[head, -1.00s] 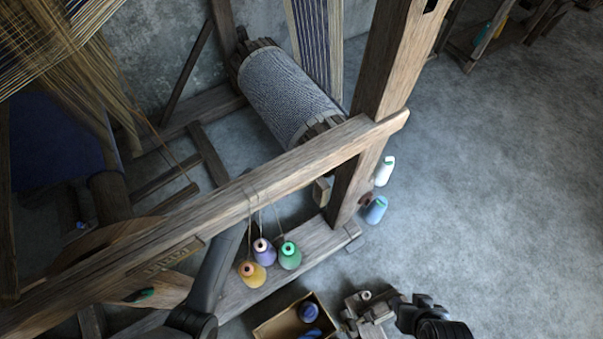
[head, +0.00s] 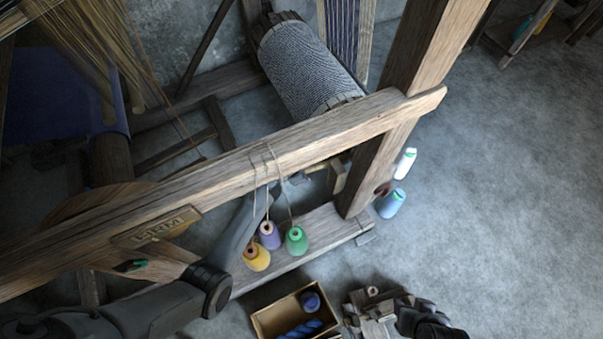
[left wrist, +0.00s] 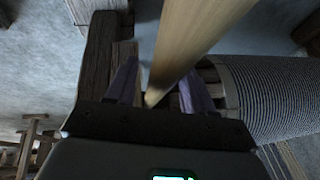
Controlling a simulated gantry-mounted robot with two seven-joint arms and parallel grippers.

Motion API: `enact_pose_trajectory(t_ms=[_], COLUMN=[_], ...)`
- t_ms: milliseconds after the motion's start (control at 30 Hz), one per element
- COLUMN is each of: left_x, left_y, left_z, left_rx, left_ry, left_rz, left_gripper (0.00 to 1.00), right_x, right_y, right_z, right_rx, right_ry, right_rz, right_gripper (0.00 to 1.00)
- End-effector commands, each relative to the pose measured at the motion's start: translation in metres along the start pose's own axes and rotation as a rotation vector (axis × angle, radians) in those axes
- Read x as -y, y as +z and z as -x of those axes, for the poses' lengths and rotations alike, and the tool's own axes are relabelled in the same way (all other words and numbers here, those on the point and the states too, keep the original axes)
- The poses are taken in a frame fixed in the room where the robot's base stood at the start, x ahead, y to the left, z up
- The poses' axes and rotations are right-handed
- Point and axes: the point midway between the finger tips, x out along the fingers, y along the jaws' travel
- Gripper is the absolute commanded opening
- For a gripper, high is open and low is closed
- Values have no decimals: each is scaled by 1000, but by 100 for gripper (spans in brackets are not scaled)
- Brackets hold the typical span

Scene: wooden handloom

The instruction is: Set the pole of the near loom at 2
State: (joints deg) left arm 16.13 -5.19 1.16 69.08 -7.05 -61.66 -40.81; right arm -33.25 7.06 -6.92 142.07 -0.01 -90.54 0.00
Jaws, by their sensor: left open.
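The near loom's wooden beam (head: 225,180) runs across the head view. In the left wrist view a pale, smooth wooden pole (left wrist: 196,35) runs down between the two purple fingers of my left gripper (left wrist: 155,95). The fingers are apart, one on each side of it; I cannot tell whether they touch it. In the head view my left arm comes in from the lower left and passes under the beam, which largely hides the gripper. A small plate with marks (head: 158,228) is fixed on the beam; its marks are unreadable.
Yellow (head: 257,257), purple (head: 270,236) and green (head: 295,241) spools hang by the beam. A cloth roll (head: 308,70) lies behind. An open box (head: 262,325) holds blue yarn. White (head: 405,163) and blue (head: 392,204) cones stand right of the post.

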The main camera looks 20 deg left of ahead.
Motion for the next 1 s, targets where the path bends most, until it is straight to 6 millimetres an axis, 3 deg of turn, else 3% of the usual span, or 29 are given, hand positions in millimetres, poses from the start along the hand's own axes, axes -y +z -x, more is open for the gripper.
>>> enact_pose_trajectory(t_ms=[333,700,1000], left_x=[0,0,-1], left_y=[-1,0,5], left_z=[-3,-3,-8], left_rx=[-1,0,-19], left_ry=[0,0,-3], left_rz=[0,0,5], left_gripper=[53,0,0], right_x=[0,0,1], right_y=[0,0,-1], right_z=[-2,-2,1], right_rx=[-1,-1,-2], right_ry=[0,-2,-3], right_rz=[0,-4,-6], right_gripper=[43,43,43])
